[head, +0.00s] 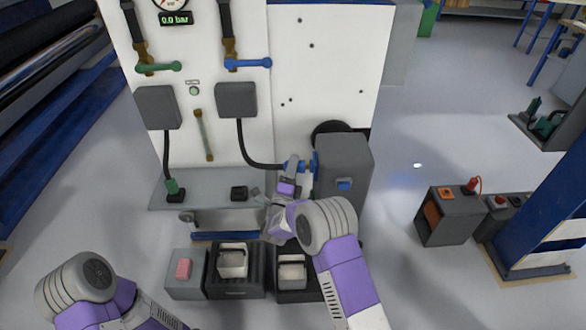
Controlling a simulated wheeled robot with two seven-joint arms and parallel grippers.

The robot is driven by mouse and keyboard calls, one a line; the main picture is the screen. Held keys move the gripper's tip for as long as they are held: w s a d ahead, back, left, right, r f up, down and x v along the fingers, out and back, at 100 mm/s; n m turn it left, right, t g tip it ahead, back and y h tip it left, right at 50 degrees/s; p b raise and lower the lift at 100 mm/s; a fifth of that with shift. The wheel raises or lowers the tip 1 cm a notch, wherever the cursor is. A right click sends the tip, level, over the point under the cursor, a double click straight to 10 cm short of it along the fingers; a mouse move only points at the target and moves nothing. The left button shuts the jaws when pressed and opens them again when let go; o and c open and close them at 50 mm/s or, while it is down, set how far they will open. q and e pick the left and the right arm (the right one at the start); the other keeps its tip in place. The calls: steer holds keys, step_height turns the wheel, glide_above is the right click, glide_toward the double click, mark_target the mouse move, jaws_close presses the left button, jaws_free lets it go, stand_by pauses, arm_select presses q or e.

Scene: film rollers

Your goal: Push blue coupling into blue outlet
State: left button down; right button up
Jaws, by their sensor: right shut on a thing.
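The blue coupling (289,167) is at the end of a black hose that hangs from a grey box (236,99) on the white panel. My right gripper (291,168) is shut on the coupling and partly hides it. The blue outlet (314,161) is a blue collar on the left side of the grey housing (343,165). The coupling is level with the outlet and very close to it. I cannot tell whether they touch or how deep it sits. My left arm shows at the lower left, but its gripper is out of view.
A grey shelf (215,180) below the panel carries a green coupling (174,188) in a black holder and an empty-looking black holder (239,193). Bins stand below, one with a pink block (183,269). A blue valve lever (248,63) is above.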

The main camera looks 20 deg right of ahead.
steer(key=shift+s+d, duration=0.15)
steer(key=shift+d, duration=0.65)
steer(key=o, duration=1.2)
steer(key=shift+d, duration=0.1)
steer(key=shift+o, duration=0.2)
steer(key=shift+s, duration=0.1)
